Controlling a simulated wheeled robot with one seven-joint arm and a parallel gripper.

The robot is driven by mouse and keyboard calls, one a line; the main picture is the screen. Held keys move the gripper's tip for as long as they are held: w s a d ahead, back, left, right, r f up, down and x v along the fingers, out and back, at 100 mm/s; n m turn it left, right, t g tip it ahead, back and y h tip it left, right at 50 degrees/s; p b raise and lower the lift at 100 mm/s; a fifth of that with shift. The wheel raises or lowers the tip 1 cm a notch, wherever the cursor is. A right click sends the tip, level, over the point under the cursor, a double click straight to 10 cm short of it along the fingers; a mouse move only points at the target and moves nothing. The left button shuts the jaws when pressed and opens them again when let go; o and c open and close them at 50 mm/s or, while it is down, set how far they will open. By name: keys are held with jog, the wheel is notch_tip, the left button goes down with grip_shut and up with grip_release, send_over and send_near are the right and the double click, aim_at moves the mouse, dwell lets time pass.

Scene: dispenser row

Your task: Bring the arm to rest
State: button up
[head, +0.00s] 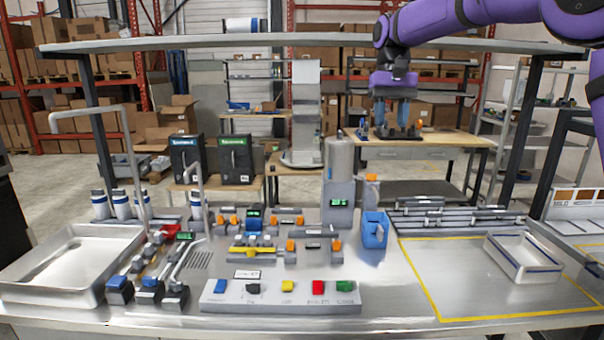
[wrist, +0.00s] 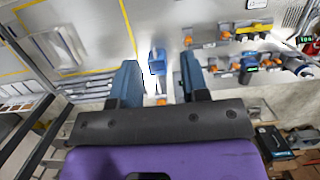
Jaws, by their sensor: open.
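My purple arm reaches in from the upper right of the head view. My gripper (head: 397,132) hangs pointing down, high above the back of the steel bench and under the overhead shelf. In the wrist view my gripper (wrist: 160,82) shows two blue fingers spread apart with nothing between them. A blue bin (wrist: 158,62) shows beyond the gap between the fingers, well away from them. The gripper touches nothing that I can see.
The steel bench (head: 400,290) holds a white tray (head: 522,256) in a yellow outline, the blue bin (head: 375,230), a button panel (head: 280,297), dispensers and a sink (head: 72,262). The overhead shelf (head: 300,42) and its posts stand near my arm.

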jog(key=s+d+r+t, duration=0.1)
jog(key=s+d+t, duration=0.15)
jog(key=s, duration=0.75)
jog(key=s+d+r+t, duration=0.15)
jog(key=s+d, duration=0.25)
jog(key=s, duration=0.6)
jog(key=s+d+f+t, duration=0.1)
jog(key=s+d+f, duration=0.1)
jog(key=s+f, duration=0.3)
jog(key=s+d+f+t, duration=0.2)
jog(key=s+f, duration=0.3)
jog(key=s, duration=0.7)
jog(key=shift+d+f+t, duration=0.15)
jog(key=shift+f+t, duration=0.15)
